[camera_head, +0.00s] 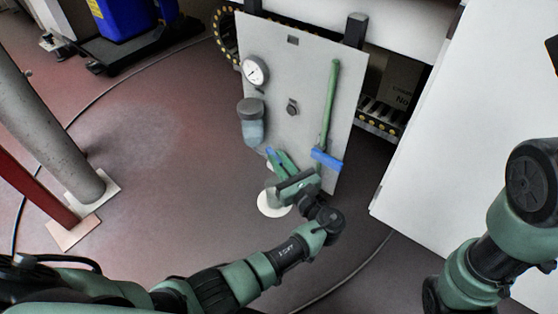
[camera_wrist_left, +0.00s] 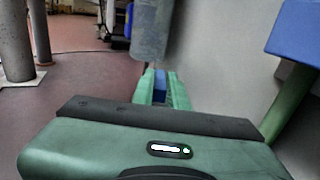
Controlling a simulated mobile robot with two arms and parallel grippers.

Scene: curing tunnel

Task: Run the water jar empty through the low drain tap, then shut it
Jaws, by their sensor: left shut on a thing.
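The water jar (camera_head: 251,130) hangs on the left side of a grey panel, a bluish see-through bowl under a dark cap. It also shows in the left wrist view (camera_wrist_left: 152,30), above my fingers. I cannot tell its water level. My left gripper (camera_head: 277,160) is just below and right of the jar, its green fingers closed on a small blue piece (camera_wrist_left: 159,86), which looks like the drain tap's handle. The fingers hide most of the tap. A pale round dish (camera_head: 268,207) lies on the floor below. My right arm shows at lower right; its gripper is out of view.
The grey panel (camera_head: 305,75) also carries a round gauge (camera_head: 255,71), a small knob (camera_head: 292,107) and a green pipe (camera_head: 331,95) with a blue lever (camera_head: 326,159), close right of my left gripper. A large white panel (camera_head: 425,130) stands to the right. Open floor lies left.

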